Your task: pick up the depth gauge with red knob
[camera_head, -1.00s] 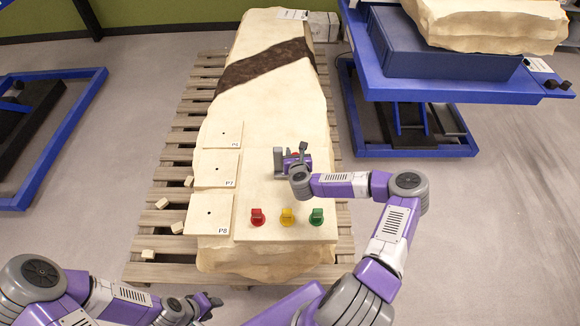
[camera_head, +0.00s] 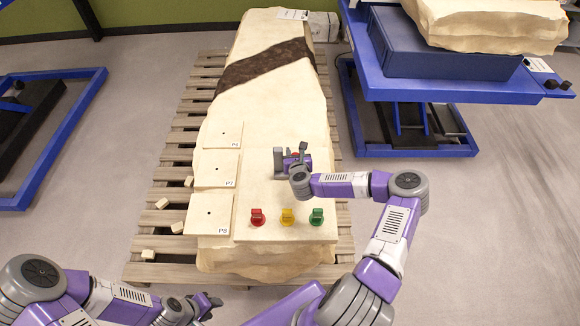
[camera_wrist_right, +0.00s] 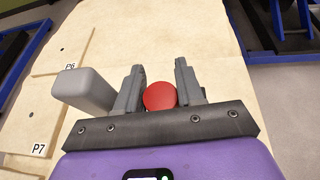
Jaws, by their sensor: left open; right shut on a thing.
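A round red knob (camera_wrist_right: 160,96) sits between the two fingers of my right gripper (camera_wrist_right: 160,88) in the right wrist view; the gripper is shut on it. A sliver of red (camera_head: 295,155) shows there in the head view, but the gauge body below is hidden. A grey upright block (camera_wrist_right: 85,91) stands just left of the fingers; I cannot tell whether it belongs to the gauge. It also shows in the head view (camera_head: 278,161). My left gripper (camera_head: 210,303) is open and empty at the bottom, in front of the pallet.
A red (camera_head: 257,217), a yellow (camera_head: 287,217) and a green piece (camera_head: 317,217) stand in a row on a pale board at the block's front. Plates P6 (camera_head: 222,134), P7 (camera_head: 215,168) and P8 (camera_head: 209,212) lie left. A blue lift table (camera_head: 460,90) stands right.

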